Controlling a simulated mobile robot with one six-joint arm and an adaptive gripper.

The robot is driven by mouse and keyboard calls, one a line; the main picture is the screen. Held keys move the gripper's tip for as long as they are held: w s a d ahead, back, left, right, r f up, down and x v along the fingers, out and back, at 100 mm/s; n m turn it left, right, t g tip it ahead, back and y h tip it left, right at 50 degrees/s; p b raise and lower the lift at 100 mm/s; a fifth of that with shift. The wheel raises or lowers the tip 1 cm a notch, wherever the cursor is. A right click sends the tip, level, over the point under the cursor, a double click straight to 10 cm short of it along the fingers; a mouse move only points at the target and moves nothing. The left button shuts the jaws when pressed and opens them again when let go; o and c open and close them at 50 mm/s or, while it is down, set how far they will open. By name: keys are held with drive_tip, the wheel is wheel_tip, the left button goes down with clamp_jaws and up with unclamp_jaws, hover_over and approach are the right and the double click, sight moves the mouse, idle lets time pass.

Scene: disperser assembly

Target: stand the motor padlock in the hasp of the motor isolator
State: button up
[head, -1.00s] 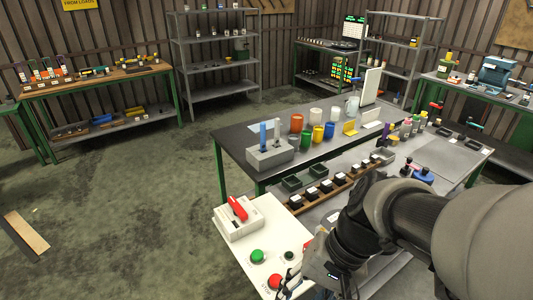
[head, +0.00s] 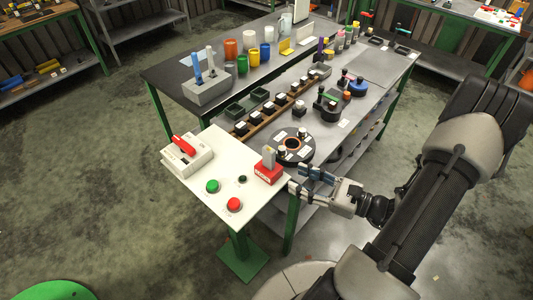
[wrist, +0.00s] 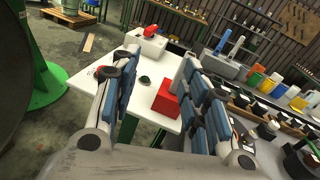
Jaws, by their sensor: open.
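The motor padlock is a red block with a grey upper part (head: 269,170), standing upright on the right side of a white panel. In the wrist view its red body (wrist: 166,106) shows between my fingers, beyond them. The motor isolator (head: 188,156) is a white box with a red handle at the panel's left; it also shows in the wrist view (wrist: 148,44). The hasp is too small to make out. My gripper (head: 304,182) is open and empty, just right of the padlock, pointing towards it. In the wrist view my gripper (wrist: 151,88) has its fingers wide apart.
A dark round holder (head: 294,148) stands close behind the padlock. The bench behind is crowded with cups and small parts. Bare panel lies between padlock and isolator.

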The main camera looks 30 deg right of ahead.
drive_tip(key=s+d+f+m+t+h, duration=0.1)
drive_tip(key=d+f+m+t+h, duration=0.1)
drive_tip(key=d+m, duration=0.1)
drive_tip(key=h+b, duration=0.1)
approach(274, 155)
drive_tip(key=shift+m, duration=0.4)
drive_tip(key=x, duration=0.6)
drive_tip(key=shift+w+a+f, duration=0.1)
drive_tip(key=shift+w+f, duration=0.1)
drive_tip(key=shift+f, duration=0.05)
drive_tip(key=x, duration=0.3)
drive_tip(key=b+x, duration=0.1)
drive_tip(key=x, duration=0.1)
drive_tip(key=shift+w+a+r, duration=0.15)
drive_tip(key=shift+w+r, duration=0.1)
drive_tip(key=shift+w, duration=0.05)
drive_tip(key=shift+c, duration=0.4)
clamp_jaws()
